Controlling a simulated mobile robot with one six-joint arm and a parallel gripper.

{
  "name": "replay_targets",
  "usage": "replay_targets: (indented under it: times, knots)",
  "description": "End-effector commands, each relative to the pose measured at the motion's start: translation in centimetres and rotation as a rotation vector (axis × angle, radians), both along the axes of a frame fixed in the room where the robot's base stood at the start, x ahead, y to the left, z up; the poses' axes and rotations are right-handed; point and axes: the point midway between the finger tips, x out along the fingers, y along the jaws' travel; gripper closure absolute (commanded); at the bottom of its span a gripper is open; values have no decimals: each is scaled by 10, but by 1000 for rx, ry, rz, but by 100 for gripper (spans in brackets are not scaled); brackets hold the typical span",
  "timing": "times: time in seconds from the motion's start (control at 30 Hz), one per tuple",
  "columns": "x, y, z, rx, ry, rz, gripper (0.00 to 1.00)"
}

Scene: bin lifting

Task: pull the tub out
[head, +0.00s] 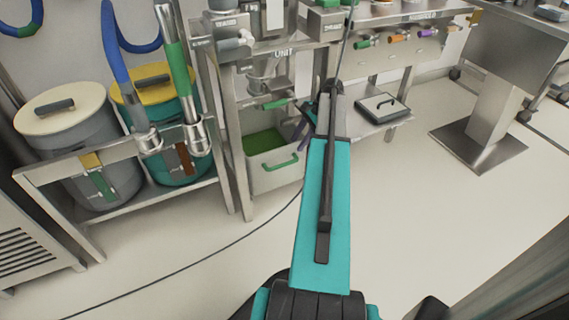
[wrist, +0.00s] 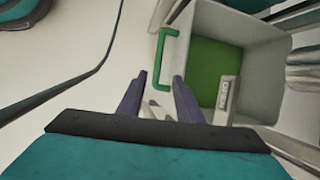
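The tub (head: 272,182) is a pale box with green contents and a green handle (head: 281,165) on its front. It sits low under the steel unit. The wrist view shows the tub (wrist: 228,22) at upper right, with its handle (wrist: 159,58) along the near side. My gripper (head: 307,122) is beside the tub in the head view, partly hidden by my arm. In the wrist view its two dark fingers (wrist: 159,80) are apart and empty. The handle's lower end appears between the fingertips; I cannot tell whether they touch it.
Steel legs and a low shelf with a dark-framed flat item (head: 380,106) flank the tub. Two lidded drums (head: 66,125) stand in a rack at left. A steel pedestal (head: 487,125) stands at right. A cable (head: 210,249) crosses the otherwise open floor in front.

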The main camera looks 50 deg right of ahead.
Motion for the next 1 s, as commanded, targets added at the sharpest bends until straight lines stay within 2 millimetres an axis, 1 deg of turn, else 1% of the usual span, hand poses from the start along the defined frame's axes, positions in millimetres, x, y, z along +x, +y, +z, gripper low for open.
replay_targets:
  times: [0.03,0.6,0.8,1.0]
  knots:
    - [2,3,-10,1,1,1,68]
    - [25,25,-83,0,0,-1,68]
    - [31,31,-98,0,-1,-1,68]
    - [33,32,-102,0,-1,-1,68]
